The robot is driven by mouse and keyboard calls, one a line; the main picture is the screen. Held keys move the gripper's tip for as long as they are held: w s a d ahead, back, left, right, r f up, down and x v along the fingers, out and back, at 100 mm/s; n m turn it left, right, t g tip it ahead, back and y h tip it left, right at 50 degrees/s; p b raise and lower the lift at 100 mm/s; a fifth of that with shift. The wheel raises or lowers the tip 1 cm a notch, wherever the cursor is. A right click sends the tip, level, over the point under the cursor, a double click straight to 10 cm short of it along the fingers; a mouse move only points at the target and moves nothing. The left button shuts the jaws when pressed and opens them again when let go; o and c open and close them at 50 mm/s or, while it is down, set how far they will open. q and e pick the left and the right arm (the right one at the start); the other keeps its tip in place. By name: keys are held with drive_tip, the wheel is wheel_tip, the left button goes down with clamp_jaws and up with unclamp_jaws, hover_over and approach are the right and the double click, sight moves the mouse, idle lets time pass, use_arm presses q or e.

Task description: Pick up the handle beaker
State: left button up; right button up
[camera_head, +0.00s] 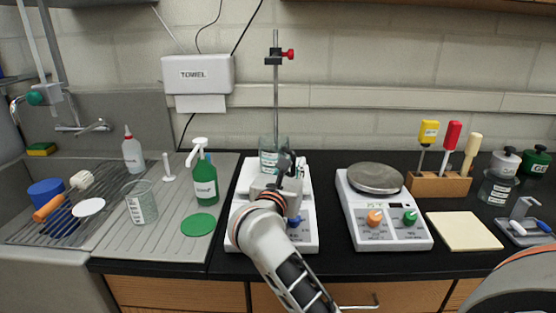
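A clear glass beaker (268,150) with a label stands upright on the white stirrer plate (242,185) at the middle of the counter. I cannot make out a handle on it, as my gripper covers its lower right side. My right gripper (291,165) is in front of this beaker, at its right side, with dark fingers pointing away from me. Whether the fingers are open, shut or touching the glass is hidden. Another clear labelled beaker (141,204) stands on the drainboard at the left, with no handle that I can see. My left gripper is not in view.
A metal stand rod (276,90) with a red-knobbed clamp rises behind the beaker. A green bottle (204,184) stands to the left. A second device with a round metal plate (376,178) is to the right, beside a wooden screwdriver block (440,185).

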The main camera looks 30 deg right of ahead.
clamp_jaws()
drive_tip(key=shift+r, duration=0.15)
drive_tip(key=shift+r+p, duration=0.4)
drive_tip(key=shift+r, duration=4.45)
